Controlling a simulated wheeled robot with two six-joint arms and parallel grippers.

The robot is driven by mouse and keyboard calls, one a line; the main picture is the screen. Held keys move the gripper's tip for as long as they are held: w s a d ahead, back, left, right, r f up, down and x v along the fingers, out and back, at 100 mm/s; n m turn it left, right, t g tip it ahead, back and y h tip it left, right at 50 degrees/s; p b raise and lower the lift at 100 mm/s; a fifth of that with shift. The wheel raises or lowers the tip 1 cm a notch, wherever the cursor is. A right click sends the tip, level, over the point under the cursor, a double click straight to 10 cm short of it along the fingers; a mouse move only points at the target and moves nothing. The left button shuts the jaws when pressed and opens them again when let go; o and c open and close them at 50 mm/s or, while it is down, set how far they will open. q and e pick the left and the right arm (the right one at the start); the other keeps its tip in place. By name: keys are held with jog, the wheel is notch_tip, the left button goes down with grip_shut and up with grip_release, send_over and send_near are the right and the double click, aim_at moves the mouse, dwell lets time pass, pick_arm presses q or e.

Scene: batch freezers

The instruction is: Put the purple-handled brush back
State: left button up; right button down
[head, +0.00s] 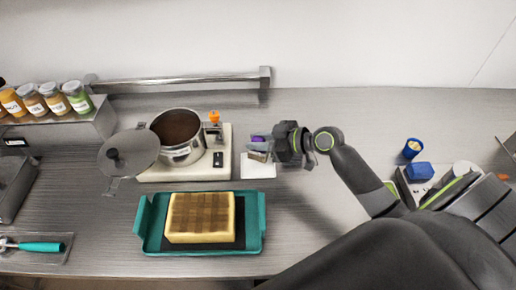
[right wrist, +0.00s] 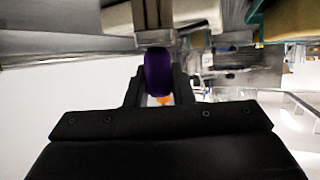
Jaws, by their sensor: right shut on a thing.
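The purple-handled brush (head: 257,139) is in the jaws of my right gripper (head: 272,148), above a small white pad on the counter. In the right wrist view the purple handle (right wrist: 158,72) stands between the two fingers of my right gripper (right wrist: 160,85), with a metal part beyond it. The brush's far end is partly hidden, and I cannot tell whether it touches the pad. My left gripper is not in view.
A pot (head: 178,137) sits on a cream hot plate (head: 224,168) left of the brush, its lid (head: 128,156) beside it. A teal tray (head: 257,222) holds a waffle-patterned block (head: 201,217). A metal rail (head: 180,79) runs behind. Jars (head: 55,97) stand at back left.

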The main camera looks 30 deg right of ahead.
notch_tip(320, 180, down, 4)
jog(key=shift+r, duration=0.2)
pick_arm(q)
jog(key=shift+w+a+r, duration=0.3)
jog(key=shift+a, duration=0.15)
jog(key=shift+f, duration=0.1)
pick_arm(e)
jog(key=shift+f, duration=0.2)
jog(key=c, duration=1.3)
grip_release()
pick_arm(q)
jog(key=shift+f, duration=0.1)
pick_arm(e)
jog(key=shift+o, duration=0.2)
jog(key=shift+r, duration=0.15)
